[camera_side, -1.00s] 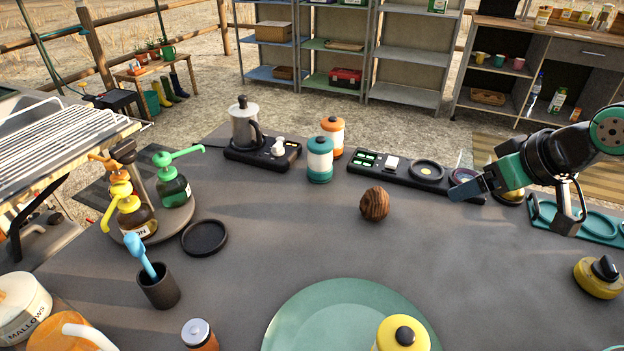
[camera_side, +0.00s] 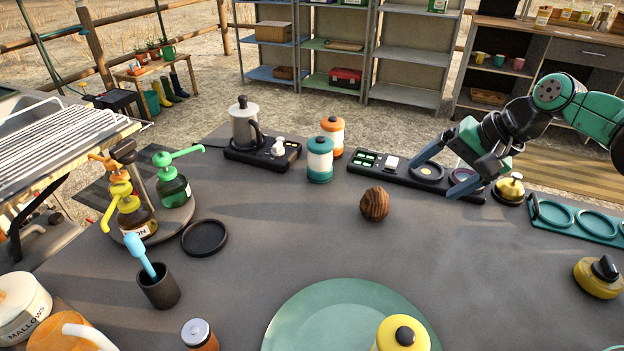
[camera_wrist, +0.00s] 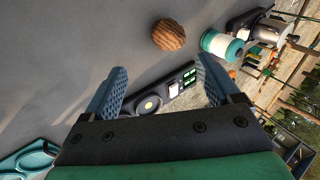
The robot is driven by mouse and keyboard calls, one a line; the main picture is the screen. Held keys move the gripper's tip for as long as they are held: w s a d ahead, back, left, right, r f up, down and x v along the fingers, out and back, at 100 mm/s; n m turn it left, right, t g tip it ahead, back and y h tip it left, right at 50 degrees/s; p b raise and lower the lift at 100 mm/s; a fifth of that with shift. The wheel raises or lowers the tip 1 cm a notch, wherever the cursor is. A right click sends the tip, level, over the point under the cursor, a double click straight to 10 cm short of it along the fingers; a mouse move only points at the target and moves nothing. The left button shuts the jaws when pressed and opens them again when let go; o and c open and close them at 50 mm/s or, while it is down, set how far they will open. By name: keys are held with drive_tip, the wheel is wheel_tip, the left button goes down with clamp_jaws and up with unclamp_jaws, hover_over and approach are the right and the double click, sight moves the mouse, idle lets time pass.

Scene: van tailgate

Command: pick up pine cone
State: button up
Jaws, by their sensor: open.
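The pine cone (camera_side: 374,204) is a brown, ridged, round thing standing on the grey table near its middle. It also shows in the wrist view (camera_wrist: 168,35), beyond the fingertips and a little right of the middle between them. My gripper (camera_side: 440,172) is open and empty, to the right of the pine cone and apart from it, over the black tray at the table's back. In the wrist view both blue fingers (camera_wrist: 160,77) are spread wide with nothing between them but the tray and table behind.
The black tray (camera_side: 400,178) lies behind the pine cone. Teal-and-white (camera_side: 320,160) and orange-and-white (camera_side: 333,136) canisters stand behind left. A brass bell (camera_side: 509,189) is right of my gripper. A green plate (camera_side: 345,315) lies in front. The table around the pine cone is clear.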

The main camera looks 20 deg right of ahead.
sight(377, 204)
drive_tip(key=w+f+m+y, duration=0.1)
drive_tip(key=w+m, duration=0.1)
drive_tip(key=m, duration=0.1)
drive_tip(key=w+f+m+y, duration=0.2)
drive_tip(key=m, duration=0.1)
drive_tip(key=w+f+m+y, duration=0.1)
drive_tip(key=m, duration=0.2)
drive_tip(key=shift+w+f+m+y, duration=0.3)
drive_tip(key=shift+w+f+y, duration=0.05)
drive_tip(key=shift+w+y, duration=0.05)
drive_tip(key=f+m+y, duration=0.1)
drive_tip(key=m, duration=0.1)
drive_tip(key=f+m+y, duration=0.1)
drive_tip(key=f+m, duration=0.1)
drive_tip(key=d+f+m+y, duration=0.1)
drive_tip(key=m, duration=0.1)
drive_tip(key=shift+w+f+y, duration=0.3)
drive_tip(key=shift+w, duration=0.1)
drive_tip(key=shift+s+f+m, duration=0.1)
drive_tip(key=shift+f+m, duration=0.2)
drive_tip(key=shift+m, duration=0.1)
drive_tip(key=shift+a+f+y, duration=0.1)
drive_tip(key=shift+f+y, duration=0.05)
drive_tip(key=shift+y, duration=0.15)
drive_tip(key=shift+a+f, duration=0.15)
drive_tip(key=shift+a, duration=0.2)
drive_tip(key=shift+x, duration=2.35)
drive_tip(key=c, duration=1)
